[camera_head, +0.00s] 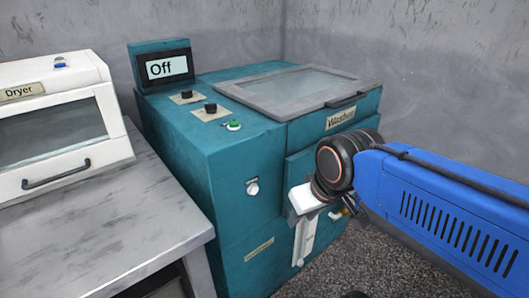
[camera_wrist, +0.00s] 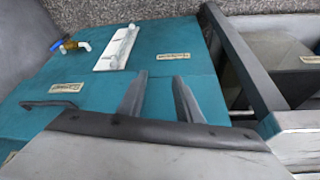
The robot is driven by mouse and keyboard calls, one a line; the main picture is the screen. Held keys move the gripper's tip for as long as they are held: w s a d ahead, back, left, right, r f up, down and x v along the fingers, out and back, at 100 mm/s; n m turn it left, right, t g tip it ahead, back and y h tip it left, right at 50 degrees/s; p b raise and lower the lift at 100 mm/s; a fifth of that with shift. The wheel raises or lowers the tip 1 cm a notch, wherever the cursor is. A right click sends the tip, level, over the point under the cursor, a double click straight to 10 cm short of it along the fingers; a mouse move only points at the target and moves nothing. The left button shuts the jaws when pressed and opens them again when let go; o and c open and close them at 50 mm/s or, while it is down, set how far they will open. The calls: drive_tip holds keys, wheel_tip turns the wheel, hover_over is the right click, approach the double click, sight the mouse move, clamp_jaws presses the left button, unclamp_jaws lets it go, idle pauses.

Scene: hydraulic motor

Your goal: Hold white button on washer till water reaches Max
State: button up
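The teal washer (camera_head: 205,150) stands in the middle of the head view, with its display (camera_head: 166,67) reading "Off". The white button (camera_head: 252,187) is the round knob on its front. I cannot make it out in the wrist view. A white upright water gauge (camera_head: 304,240) is on the front, right of the button; it also shows in the wrist view (camera_wrist: 117,48). Its marks are too small to read. My gripper (camera_wrist: 160,80) has two grey fingers apart, with teal panel between them. In the head view it is right of the button, partly covering the gauge top.
A green button (camera_head: 233,125) and two black knobs sit on the washer top, beside its closed lid (camera_head: 300,88). A blue-handled tap (camera_wrist: 70,45) is near the gauge. A white dryer (camera_head: 60,125) stands on a grey table (camera_head: 100,235) at left.

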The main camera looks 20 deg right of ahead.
clamp_jaws()
idle(1.9)
